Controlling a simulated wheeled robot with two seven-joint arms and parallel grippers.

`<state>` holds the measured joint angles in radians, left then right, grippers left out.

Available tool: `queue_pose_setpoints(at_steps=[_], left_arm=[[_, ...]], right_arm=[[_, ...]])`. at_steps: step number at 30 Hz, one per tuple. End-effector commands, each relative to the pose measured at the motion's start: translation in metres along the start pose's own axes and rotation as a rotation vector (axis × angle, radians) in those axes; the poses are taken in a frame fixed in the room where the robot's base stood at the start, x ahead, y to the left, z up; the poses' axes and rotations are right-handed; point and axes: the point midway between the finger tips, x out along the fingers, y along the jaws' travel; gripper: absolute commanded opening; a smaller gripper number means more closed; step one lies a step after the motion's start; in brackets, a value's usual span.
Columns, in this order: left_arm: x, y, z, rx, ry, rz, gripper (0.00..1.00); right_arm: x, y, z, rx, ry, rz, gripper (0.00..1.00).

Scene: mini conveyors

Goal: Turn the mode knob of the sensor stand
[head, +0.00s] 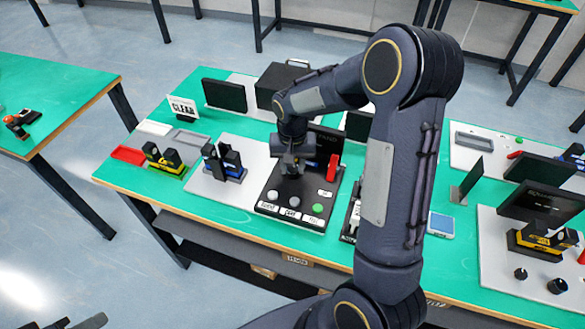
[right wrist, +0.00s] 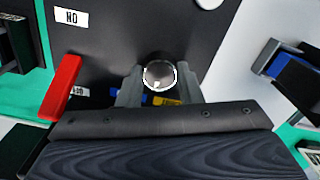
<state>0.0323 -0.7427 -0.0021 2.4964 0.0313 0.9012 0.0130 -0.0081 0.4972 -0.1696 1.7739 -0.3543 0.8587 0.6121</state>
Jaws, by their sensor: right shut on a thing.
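The black panel of the sensor stand (head: 262,206) lies on the green table, with a red lever (head: 332,168) and several round buttons. My right gripper (head: 293,166) reaches down onto it from above. In the right wrist view my right gripper's fingers (right wrist: 159,85) are shut on a round, shiny grey knob (right wrist: 158,75), one finger on each side. The gripper hides the knob in the head view. The red lever also shows in the right wrist view (right wrist: 63,88). A dark grey shape at the head view's lower left edge may be my left gripper; its jaws are unclear.
A grey board (head: 212,185) with black and blue parts is just left of the panel. A red tray (head: 128,154) lies at the table's left end. A black screen (head: 540,202) stands at the right. My right arm covers the table right of the panel.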

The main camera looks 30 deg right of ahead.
Motion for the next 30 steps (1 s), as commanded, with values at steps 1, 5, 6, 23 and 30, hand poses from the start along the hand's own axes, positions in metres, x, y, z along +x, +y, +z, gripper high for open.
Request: queue_pose_setpoints(at_steps=[1, 5, 6, 23, 30], left_arm=[[0.0025, -0.0011, 0.0013, 0.0, 0.0, 0.0, 0.36], [0.0044, -0.002, 0.0022, 0.0, 0.0, 0.0, 0.36], [0.0048, -0.0022, 0.0024, 0.0, 0.0, 0.0, 0.36], [0.0062, -0.0028, 0.0031, 0.0, 0.0, 0.0, 0.36], [0.0062, -0.0028, 0.0031, 0.0, 0.0, 0.0, 0.36]], right_arm=[[0.0006, -0.0004, -0.0004, 0.043, 0.002, 0.0, 0.1], [0.0, -0.0004, -0.0004, 0.158, 0.002, -0.001, 0.1], [-0.0002, -0.0002, -0.0004, 0.191, 0.002, 0.0, 0.1], [-0.0009, 0.0001, -0.0004, 0.467, 0.002, -0.001, 0.1], [-0.0009, 0.0004, -0.0005, 0.487, 0.002, -0.001, 0.1]])
